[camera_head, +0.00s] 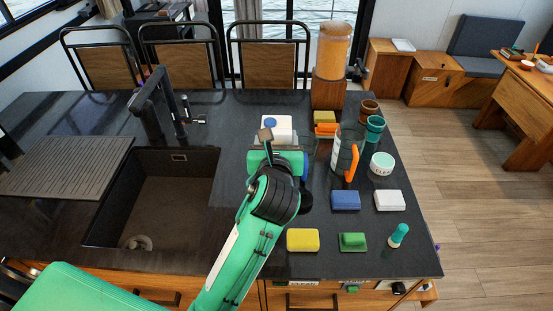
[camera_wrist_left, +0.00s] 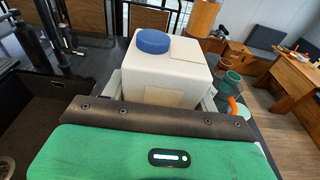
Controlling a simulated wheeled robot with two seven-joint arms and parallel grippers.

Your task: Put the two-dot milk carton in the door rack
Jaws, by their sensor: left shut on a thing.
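A white box-shaped carton (camera_head: 283,124) with a round blue cap stands upright over the counter, behind my left gripper (camera_head: 277,145). In the left wrist view, the carton (camera_wrist_left: 170,62) sits between the pale fingers of the left gripper (camera_wrist_left: 163,92), which is shut on it. A beige label patch shows on its top. No dots show on the sides I can see. The arm and gripper hide its lower part, so I cannot tell if it touches the counter. No door rack shows. My right gripper is not in view.
A sink (camera_head: 160,200) lies left of the arm. To the right are a clear pitcher with an orange handle (camera_head: 346,153), cups (camera_head: 375,129), a white-green bowl (camera_head: 382,163), sponges (camera_head: 303,240) and a brush (camera_head: 398,235). A drink dispenser (camera_head: 331,60) stands behind.

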